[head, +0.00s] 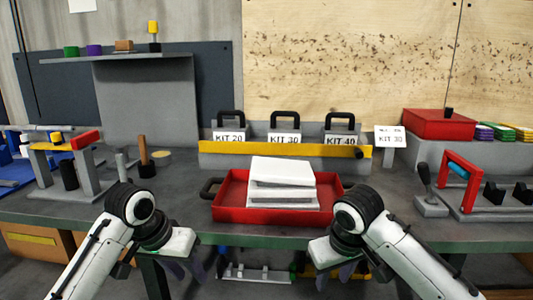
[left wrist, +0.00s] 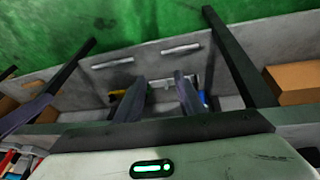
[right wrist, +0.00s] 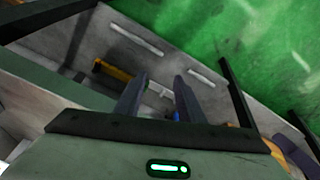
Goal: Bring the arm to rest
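My left gripper (left wrist: 160,88) hangs below the front edge of the workbench in the head view. In the left wrist view its two dark fingers stand apart with nothing between them. My right gripper (right wrist: 158,88) hangs below the same edge, further right. In the right wrist view its fingers are also apart and empty. In the head view both white hands partly hide the fingers. Neither gripper appears to touch anything.
A red-handled fixture (head: 462,168) stands right. The bench edge (head: 270,240) runs above both grippers.

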